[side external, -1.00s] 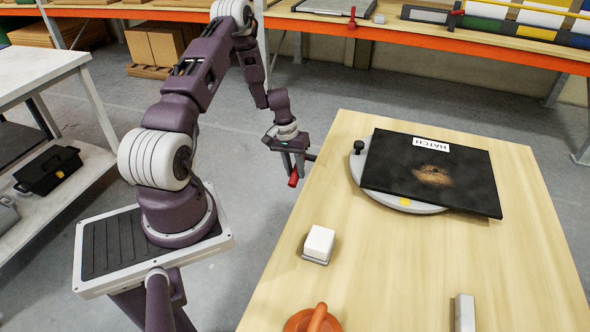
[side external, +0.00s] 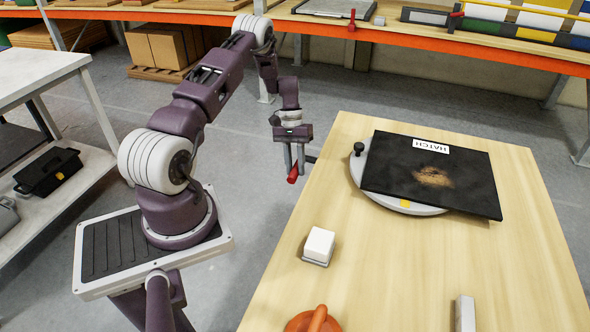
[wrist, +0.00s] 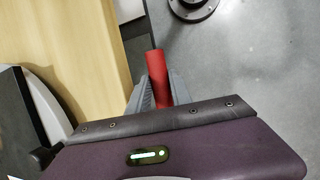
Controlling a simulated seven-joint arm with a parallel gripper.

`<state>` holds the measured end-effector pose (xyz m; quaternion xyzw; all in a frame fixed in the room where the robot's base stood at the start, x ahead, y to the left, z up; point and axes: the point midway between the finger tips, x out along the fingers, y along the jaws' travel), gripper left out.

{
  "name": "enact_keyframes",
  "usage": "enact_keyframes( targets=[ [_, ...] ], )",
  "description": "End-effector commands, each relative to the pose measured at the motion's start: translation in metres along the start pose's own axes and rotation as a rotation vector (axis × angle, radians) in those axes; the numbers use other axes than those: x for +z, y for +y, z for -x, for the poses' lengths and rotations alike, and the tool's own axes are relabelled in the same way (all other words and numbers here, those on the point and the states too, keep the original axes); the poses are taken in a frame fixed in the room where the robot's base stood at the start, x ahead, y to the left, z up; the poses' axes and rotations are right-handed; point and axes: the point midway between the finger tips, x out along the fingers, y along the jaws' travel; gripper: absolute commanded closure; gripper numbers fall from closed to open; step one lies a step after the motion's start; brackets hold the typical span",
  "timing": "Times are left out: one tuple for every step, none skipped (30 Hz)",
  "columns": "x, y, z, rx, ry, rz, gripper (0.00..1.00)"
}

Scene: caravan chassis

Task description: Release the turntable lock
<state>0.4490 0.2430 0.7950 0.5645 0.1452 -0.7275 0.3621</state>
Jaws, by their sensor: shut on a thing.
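A red handle (side external: 292,179) stands just off the table's left edge. My gripper (side external: 293,170) is shut on it, with the handle between the two grey fingers. In the wrist view the red handle (wrist: 154,68) juts out past the fingertips of my gripper (wrist: 158,88). A short dark bar (side external: 311,159) lies between the gripper and the table edge; how it joins the handle is hidden. The round grey turntable (side external: 411,207) lies on the table under a tilted black board (side external: 470,180) labelled HATCH. A black knob (side external: 359,148) stands at the turntable's left rim.
On the wooden table (side external: 400,270) are a white block (side external: 319,243), an orange round piece with a handle (side external: 316,320) and a grey bar (side external: 465,312). An orange-edged shelf (side external: 420,40) runs along the back.

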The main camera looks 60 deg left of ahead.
Motion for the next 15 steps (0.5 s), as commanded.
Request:
enact_keyframes(
  targets=[
    [-0.003, -0.001, 0.001, -0.002, -0.032, 0.008, 1.0],
    [-0.003, -0.001, 0.003, -0.001, -0.055, 0.012, 1.0],
    [-0.002, -0.001, 0.004, 0.001, -0.083, 0.018, 1.0],
    [-0.002, 0.0, 0.006, 0.003, -0.103, 0.022, 1.0],
    [-0.002, 0.0, 0.007, 0.005, -0.122, 0.026, 1.0],
    [-0.003, 0.0, 0.008, 0.006, -0.145, 0.031, 1.0],
    [-0.003, 0.0, 0.009, 0.008, -0.162, 0.035, 1.0],
    [-0.003, 0.0, 0.01, 0.009, -0.176, 0.038, 1.0],
    [-0.004, 0.0, 0.011, 0.012, -0.197, 0.043, 1.0],
    [-0.004, 0.0, 0.012, 0.013, -0.21, 0.048, 1.0],
    [-0.005, 0.0, 0.013, 0.014, -0.223, 0.052, 1.0],
    [-0.006, 0.0, 0.014, 0.017, -0.238, 0.056, 1.0],
    [-0.007, 0.001, 0.015, 0.018, -0.249, 0.059, 1.0],
    [-0.007, 0.001, 0.016, 0.019, -0.26, 0.063, 1.0],
    [-0.008, 0.0, 0.017, 0.02, -0.272, 0.065, 1.0]
  ],
)
